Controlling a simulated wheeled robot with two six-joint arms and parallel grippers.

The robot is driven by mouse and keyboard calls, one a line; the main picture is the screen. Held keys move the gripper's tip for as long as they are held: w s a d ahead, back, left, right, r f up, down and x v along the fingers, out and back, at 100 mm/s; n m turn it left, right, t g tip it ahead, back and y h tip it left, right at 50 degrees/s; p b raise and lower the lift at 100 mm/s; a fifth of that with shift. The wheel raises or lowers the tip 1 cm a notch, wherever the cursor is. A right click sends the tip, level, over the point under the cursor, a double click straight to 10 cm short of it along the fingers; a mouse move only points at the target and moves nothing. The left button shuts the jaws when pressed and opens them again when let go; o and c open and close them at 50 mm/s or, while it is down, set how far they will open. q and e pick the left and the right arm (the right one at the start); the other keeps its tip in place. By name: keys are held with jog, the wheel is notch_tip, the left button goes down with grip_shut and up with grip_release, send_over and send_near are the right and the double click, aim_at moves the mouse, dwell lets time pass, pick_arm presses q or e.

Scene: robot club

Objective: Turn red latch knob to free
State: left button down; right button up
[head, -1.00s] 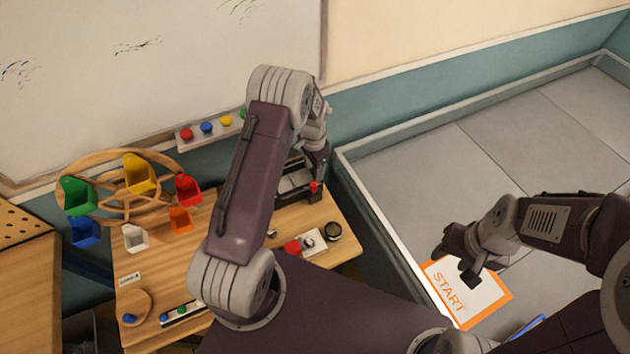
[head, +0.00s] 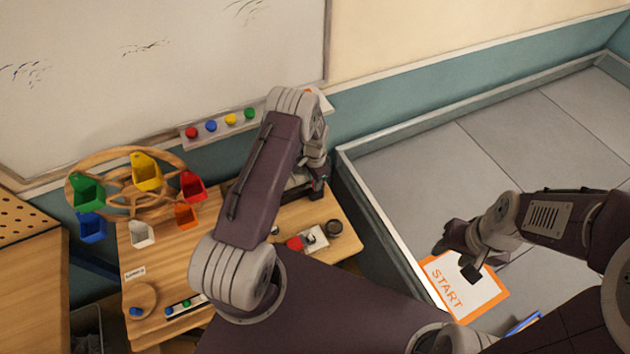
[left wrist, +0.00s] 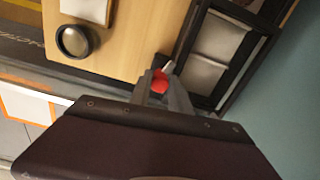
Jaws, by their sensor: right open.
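The red latch knob (left wrist: 159,84) shows in the left wrist view beside a black frame with grey panels (left wrist: 215,45). In the head view that dark frame (head: 296,193) is partly behind my left arm, and the knob is hidden by the gripper. My left gripper (head: 318,182) is down at the frame's right end. In the left wrist view its fingers (left wrist: 161,90) stand at the knob, one on each side; whether they press on it cannot be told. My right gripper (head: 473,265) is open and empty above the START sheet (head: 462,295).
A wooden wheel with coloured scoops (head: 115,165) is at left. The grey floor at right is mostly clear.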

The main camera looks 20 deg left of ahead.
pick_arm(q)
jog(key=n+b, duration=0.2)
jog(key=shift+f+n, duration=0.25)
jog(key=shift+n, duration=0.15)
jog(key=shift+r+n+b, duration=0.25)
jog(key=shift+n+b, duration=0.1)
jog(key=shift+n, duration=0.65)
jog(key=c, duration=1.2)
grip_release()
notch_tip(320, 180, up, 8)
jog(key=shift+d+r+b, duration=0.1)
jog(key=shift+r+b, duration=0.1)
jog(key=shift+b, duration=0.75)
jog(key=shift+r, duration=0.3)
